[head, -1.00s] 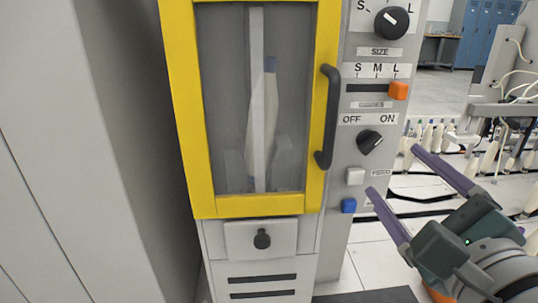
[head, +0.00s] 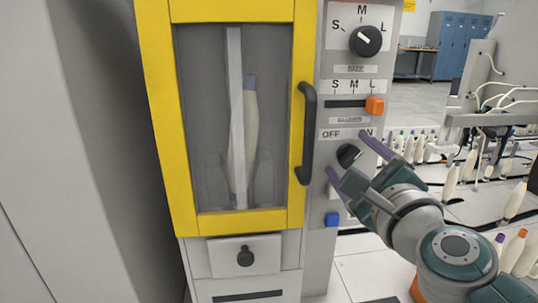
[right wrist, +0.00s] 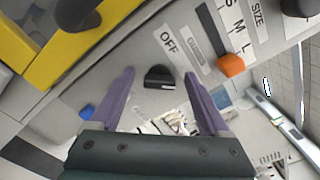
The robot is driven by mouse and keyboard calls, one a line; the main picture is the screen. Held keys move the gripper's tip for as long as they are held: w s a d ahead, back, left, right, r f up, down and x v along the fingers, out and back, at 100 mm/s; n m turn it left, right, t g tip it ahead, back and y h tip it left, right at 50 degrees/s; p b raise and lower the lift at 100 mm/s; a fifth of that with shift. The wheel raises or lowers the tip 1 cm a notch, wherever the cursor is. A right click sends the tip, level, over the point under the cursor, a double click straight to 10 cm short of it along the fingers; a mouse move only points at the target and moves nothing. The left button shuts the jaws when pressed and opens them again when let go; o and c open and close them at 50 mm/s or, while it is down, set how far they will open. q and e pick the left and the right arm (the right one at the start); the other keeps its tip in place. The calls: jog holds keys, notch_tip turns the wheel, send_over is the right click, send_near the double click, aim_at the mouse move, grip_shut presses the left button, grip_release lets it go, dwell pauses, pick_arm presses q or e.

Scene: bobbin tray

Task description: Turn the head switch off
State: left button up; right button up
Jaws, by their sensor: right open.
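The head switch is a black rotary knob (head: 347,155) on the grey control panel, below the OFF and ON labels. The ON label is partly covered by a finger in the head view. In the right wrist view the knob (right wrist: 160,76) lies between the two purple fingers, with the OFF label (right wrist: 168,43) beyond it. I cannot clearly tell which way its pointer faces. My right gripper (head: 345,153) is open, with one fingertip on each side of the knob; contact cannot be told. It also shows in the right wrist view (right wrist: 159,77). My left gripper is out of view.
Above the switch are an orange slider (head: 375,106) and the size knob (head: 365,41). A blue button (head: 332,219) sits below. The yellow-framed door (head: 155,130) with its dark handle (head: 308,135) is just left. Bobbins stand on the right.

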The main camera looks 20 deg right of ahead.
jog(key=shift+c, duration=0.3)
grip_shut()
jog(key=shift+n, duration=0.4)
jog(key=n+p, duration=0.1)
jog(key=n, duration=0.1)
jog(key=shift+n, duration=0.4)
jog(key=n+p, duration=0.1)
jog(key=n, duration=0.3)
jog(key=shift+a+f+n, duration=0.1)
jog(key=shift+n, duration=0.2)
jog(key=n+p, duration=0.1)
jog(key=n, duration=0.3)
jog(key=shift+f+p, duration=0.1)
jog(key=shift+p, duration=0.25)
jog(key=shift+f+n+p, duration=0.15)
jog(key=shift+n+p, duration=0.3)
jog(key=shift+n, duration=1.45)
